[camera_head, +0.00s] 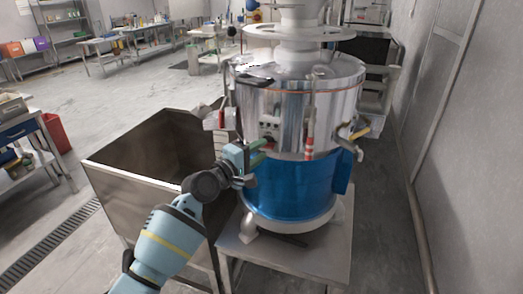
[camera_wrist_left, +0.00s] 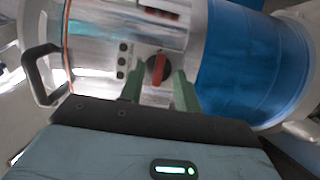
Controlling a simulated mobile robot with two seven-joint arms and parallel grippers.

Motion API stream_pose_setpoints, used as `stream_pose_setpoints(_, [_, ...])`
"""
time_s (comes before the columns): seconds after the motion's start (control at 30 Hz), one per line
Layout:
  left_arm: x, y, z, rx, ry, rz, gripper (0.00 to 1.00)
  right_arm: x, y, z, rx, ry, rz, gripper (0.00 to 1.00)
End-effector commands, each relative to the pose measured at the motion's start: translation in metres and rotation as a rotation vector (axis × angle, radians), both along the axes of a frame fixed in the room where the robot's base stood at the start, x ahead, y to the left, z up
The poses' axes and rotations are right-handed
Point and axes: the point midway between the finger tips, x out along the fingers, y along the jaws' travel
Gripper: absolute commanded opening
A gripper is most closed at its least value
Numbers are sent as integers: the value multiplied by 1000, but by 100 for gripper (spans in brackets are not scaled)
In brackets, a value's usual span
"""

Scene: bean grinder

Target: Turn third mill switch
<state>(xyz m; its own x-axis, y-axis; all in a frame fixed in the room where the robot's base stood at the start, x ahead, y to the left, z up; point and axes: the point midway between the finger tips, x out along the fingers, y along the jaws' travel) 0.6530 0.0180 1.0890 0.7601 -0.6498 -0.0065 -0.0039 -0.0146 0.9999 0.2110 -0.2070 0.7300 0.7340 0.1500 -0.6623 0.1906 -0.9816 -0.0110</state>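The mill (camera_head: 300,110) is a large round machine with a shiny steel upper part and a blue lower drum, standing on a metal stand. In the left wrist view, a red switch (camera_wrist_left: 158,68) sits on its small control panel beside a row of dark buttons (camera_wrist_left: 122,60). My left gripper (camera_head: 262,150) is at the panel in the head view. In the left wrist view, its green fingers (camera_wrist_left: 158,82) are apart, with the red switch showing just beyond and between their tips. I cannot tell whether they touch it. My right gripper is not in view.
An open steel bin (camera_head: 145,160) stands left of the mill, close to my left arm. A grey wall (camera_head: 475,150) runs along the right. A dark curved handle (camera_wrist_left: 42,75) is on the mill near the gripper. Open floor lies at the back left.

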Motion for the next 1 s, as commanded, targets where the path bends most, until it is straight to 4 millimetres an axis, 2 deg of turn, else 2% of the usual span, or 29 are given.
stream_pose_setpoints(0.2, [-24, 20, 0, 0, 0, 1, 33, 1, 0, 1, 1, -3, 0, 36])
stream_pose_setpoints(0.43, [-42, 36, 0, 1, 0, 1, 33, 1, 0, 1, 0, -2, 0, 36])
stream_pose_setpoints(0.9, [-48, 41, 0, 3, 0, 2, 33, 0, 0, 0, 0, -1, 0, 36])
stream_pose_setpoints(1.0, [-52, 43, -13, 24, 2, 11, 33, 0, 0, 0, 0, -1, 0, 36])
